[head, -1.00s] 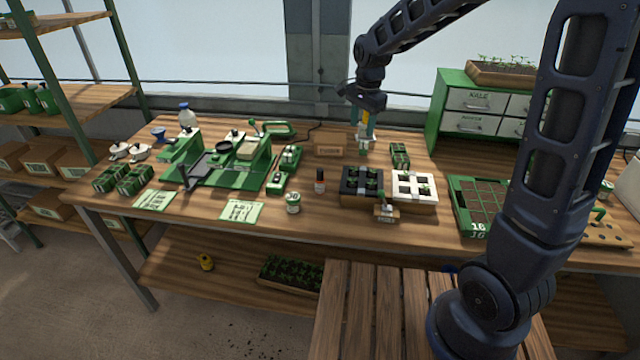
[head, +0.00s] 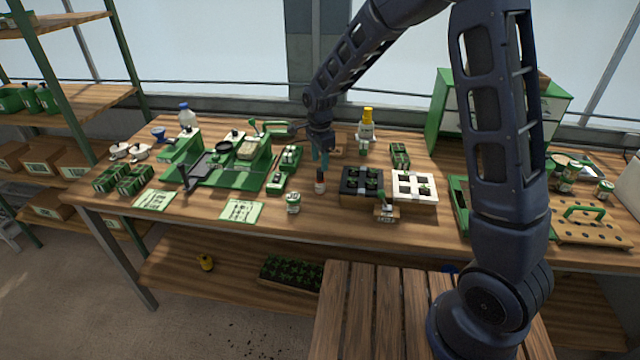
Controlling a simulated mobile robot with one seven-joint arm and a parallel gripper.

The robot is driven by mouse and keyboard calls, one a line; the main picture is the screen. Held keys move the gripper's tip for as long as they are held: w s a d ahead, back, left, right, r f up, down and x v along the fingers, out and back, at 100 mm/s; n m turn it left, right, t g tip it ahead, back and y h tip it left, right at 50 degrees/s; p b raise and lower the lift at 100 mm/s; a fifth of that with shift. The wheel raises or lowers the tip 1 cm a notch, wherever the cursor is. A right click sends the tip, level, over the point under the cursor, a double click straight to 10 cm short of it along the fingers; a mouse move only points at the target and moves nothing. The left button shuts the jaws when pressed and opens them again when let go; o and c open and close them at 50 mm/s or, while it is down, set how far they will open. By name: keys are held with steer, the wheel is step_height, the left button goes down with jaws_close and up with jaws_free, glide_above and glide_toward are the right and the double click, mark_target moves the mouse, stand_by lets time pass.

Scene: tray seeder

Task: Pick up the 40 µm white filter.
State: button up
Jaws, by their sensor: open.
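I cannot make out a 40 µm label on anything, so I cannot tell which item is the white filter. White candidates are a square white frame (head: 427,191) on a wooden block right of centre, and two small white knobbed pieces (head: 118,151) at the far left of the bench.
The green seeder (head: 232,176) fills the left middle. A yellow-capped white bottle (head: 366,131) stands behind. The bench's front edge is mostly clear.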

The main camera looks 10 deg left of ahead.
mark_target(320, 172)
steer(key=shift+f, duration=2.8)
steer(key=shift+c, duration=0.2)
jaws_close()
